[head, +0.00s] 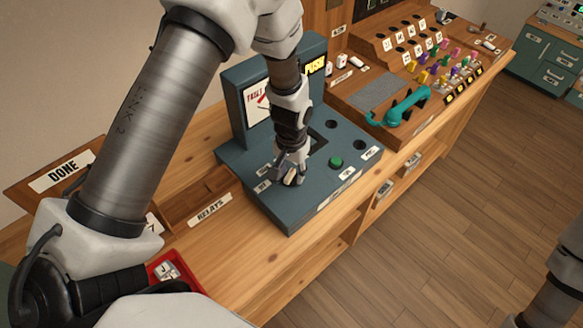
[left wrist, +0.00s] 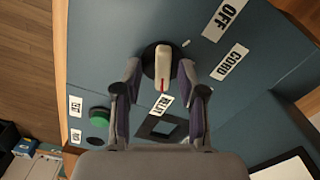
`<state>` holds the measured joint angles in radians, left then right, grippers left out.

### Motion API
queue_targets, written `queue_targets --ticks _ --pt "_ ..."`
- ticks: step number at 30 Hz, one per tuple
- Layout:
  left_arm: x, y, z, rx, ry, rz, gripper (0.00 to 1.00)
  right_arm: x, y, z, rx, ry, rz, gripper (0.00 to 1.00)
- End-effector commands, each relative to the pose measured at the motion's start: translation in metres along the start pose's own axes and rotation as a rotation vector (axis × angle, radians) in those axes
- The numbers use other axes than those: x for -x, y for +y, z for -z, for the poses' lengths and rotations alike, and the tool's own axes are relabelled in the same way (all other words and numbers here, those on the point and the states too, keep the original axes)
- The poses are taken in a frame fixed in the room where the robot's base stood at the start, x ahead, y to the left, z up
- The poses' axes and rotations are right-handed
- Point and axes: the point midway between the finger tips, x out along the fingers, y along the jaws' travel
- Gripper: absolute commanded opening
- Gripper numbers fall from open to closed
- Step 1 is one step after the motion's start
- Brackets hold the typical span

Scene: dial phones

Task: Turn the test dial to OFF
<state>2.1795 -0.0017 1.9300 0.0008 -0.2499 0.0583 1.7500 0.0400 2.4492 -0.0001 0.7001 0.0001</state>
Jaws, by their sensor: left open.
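The test dial (left wrist: 160,66) is a pale bar-shaped knob on a dark round base in the blue-grey test box (head: 325,195). In the left wrist view its red mark is at the lower end, toward a small label (left wrist: 167,103) that is hard to read. Contact cannot be told. In the head view the gripper mostly hides the dial.
A green button (head: 336,162) sits right of the dial. A gauge panel (head: 256,102) rises behind my gripper, beside a lit PUSH sign (head: 315,66). A teal handset (head: 406,106) lies on the wooden switchboard. A red tray (head: 178,274) stands at the lower left.

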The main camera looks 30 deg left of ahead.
Motion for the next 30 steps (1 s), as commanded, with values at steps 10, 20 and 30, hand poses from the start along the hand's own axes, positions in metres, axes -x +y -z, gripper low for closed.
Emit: queue_targets --ticks 10,20,30 --pt "-0.0001 0.0 0.0 0.0 0.001 0.0 0.0 0.0 0.0 -0.0005 0.0 -0.001 0.0 0.56" --pt "-0.0003 0.0001 0.0009 0.013 0.003 0.0 0.0 0.0001 0.0 -0.0003 0.0 -0.001 0.0 0.56" --pt "0.0004 0.0003 0.0021 0.155 0.006 -0.002 0.0 0.0042 0.0 -0.0003 0.0 -0.001 0.0 0.56"
